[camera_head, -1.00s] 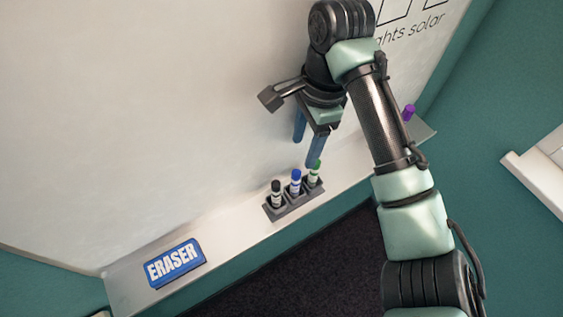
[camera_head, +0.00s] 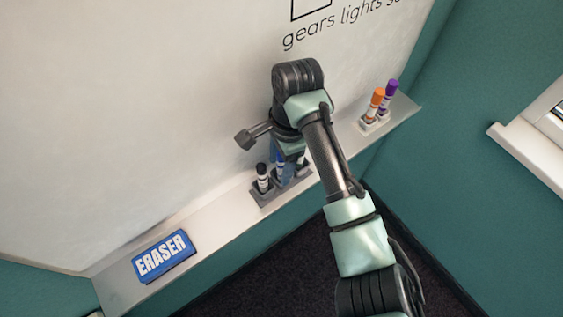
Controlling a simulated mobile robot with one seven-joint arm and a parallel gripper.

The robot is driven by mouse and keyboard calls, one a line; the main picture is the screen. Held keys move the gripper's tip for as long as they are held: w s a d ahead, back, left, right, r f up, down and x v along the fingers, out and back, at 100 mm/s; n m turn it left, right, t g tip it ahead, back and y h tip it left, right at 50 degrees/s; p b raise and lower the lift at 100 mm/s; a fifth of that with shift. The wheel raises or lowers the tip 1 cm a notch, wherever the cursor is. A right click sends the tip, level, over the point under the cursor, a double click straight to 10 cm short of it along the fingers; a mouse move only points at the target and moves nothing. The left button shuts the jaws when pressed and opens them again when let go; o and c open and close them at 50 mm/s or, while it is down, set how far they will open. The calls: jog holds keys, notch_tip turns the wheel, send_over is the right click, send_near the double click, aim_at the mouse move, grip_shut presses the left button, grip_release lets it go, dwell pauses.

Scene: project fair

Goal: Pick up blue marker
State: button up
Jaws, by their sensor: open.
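The blue marker (camera_head: 279,164) stands upright in the middle slot of a dark holder (camera_head: 267,199) on the whiteboard ledge. It is partly hidden by my gripper (camera_head: 283,172), which is open and reaches down over the holder with its blue fingers around or right beside the blue marker; I cannot tell if they touch it. A black marker (camera_head: 262,176) stands in the left slot. The marker in the right slot (camera_head: 302,161) is mostly hidden behind my gripper and arm.
A blue eraser (camera_head: 162,256) lies on the ledge (camera_head: 215,213) at the left. An orange marker (camera_head: 375,101) and a purple marker (camera_head: 388,95) stand in a light holder at the right end. The whiteboard (camera_head: 130,110) rises behind. The ledge between eraser and dark holder is clear.

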jog(key=shift+f, duration=0.15)
jog(key=shift+c, duration=0.2)
grip_shut()
jog(key=shift+s+r, duration=0.1)
jog(key=shift+r, duration=0.1)
